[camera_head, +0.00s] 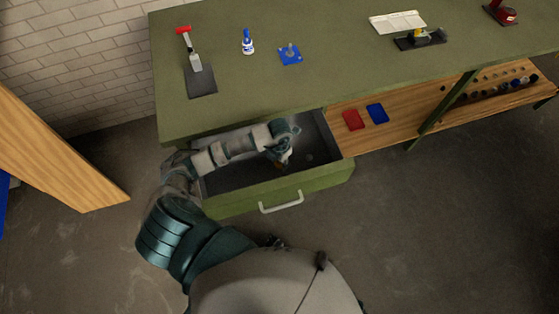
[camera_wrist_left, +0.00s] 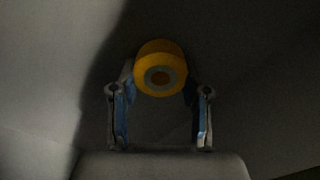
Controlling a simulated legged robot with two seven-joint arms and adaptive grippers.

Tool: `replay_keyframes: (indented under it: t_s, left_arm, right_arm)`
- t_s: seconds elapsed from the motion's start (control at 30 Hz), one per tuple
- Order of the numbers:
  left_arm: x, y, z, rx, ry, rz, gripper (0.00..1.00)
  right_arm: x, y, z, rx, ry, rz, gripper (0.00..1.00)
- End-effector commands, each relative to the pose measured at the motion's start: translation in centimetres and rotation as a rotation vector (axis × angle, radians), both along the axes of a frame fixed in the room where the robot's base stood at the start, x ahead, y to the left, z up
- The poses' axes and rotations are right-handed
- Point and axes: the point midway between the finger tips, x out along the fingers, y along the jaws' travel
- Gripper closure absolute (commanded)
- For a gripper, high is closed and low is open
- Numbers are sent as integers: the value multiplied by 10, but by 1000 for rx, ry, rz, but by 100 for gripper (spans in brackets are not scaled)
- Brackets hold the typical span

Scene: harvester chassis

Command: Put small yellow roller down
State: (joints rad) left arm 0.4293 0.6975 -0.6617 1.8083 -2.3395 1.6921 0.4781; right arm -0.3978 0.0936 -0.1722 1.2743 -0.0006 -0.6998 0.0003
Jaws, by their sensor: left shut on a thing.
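The small yellow roller (camera_wrist_left: 160,64) shows in the left wrist view, with a dark centre in its round end. My left gripper (camera_wrist_left: 160,100) is shut on it, with a finger on each side. In the head view my left gripper (camera_head: 282,160) is inside the open drawer (camera_head: 280,196), low over its dark floor. The roller is too small and too hidden there to make out. I cannot tell whether the roller touches the drawer floor. My right gripper is not in view.
The green workbench (camera_head: 340,70) is above and behind the drawer. On it are a red-handled tool (camera_head: 194,55), a white-and-blue bottle (camera_head: 248,41) and a blue plate (camera_head: 290,54). A red piece (camera_head: 353,119) and a blue piece (camera_head: 377,113) lie on the wooden shelf right of the drawer.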

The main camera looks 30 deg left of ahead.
Motion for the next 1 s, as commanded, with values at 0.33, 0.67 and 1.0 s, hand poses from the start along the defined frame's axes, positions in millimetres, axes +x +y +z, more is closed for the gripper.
replay_keyframes:
  t_s: [0.33,0.67,1.0]
  left_arm:
    - [0,-1,-3,2,-1,-1,52]
    - [0,0,-3,1,-1,-1,29]
    - [3,1,37,2,-6,-2,29]
  right_arm:
    - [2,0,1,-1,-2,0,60]
    - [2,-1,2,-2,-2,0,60]
    - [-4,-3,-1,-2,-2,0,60]
